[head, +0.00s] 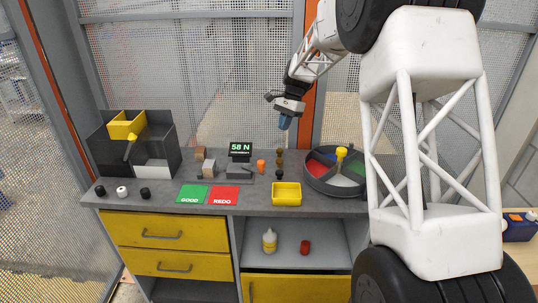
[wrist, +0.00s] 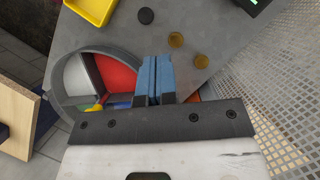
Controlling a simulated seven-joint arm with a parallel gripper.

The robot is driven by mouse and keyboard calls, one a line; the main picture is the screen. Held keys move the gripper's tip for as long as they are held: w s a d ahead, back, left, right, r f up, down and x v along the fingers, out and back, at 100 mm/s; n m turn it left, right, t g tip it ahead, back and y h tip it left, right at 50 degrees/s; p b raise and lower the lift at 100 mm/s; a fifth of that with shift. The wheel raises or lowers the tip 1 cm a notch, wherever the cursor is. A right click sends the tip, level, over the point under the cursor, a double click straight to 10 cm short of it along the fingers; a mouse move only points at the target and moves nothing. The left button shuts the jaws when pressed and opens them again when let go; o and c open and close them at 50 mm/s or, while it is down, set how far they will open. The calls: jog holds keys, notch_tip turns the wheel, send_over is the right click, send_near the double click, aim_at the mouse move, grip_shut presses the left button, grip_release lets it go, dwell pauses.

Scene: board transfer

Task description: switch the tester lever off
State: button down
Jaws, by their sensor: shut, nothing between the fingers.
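The tester stands at the middle of the bench, with a dark display (head: 240,149) reading 58 N above a grey block (head: 239,169). A small orange piece (head: 261,166) stands just right of it; I cannot tell whether this is the lever. The lever and its position are too small to make out. Only a corner of the display (wrist: 256,4) shows at the top of the wrist view. My gripper (head: 285,123) is high above the back of the bench, right of the tester and apart from it. Its blue fingers (wrist: 155,78) are shut and empty.
A round sectioned tray (head: 318,184) stands at the right, a yellow tray (head: 287,194) in front. Brown and black round pieces (head: 280,164) stand between tester and round tray. Green GOOD (head: 192,194) and red REDO (head: 224,196) mats lie in front. Dark bins (head: 164,143) stand left.

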jog(key=shift+f, duration=0.15)
jog(key=s+a+f, duration=0.5)
jog(key=f, duration=0.4)
jog(key=shift+s+a, duration=0.15)
jog(key=shift+s, duration=0.2)
dwell(0.4)
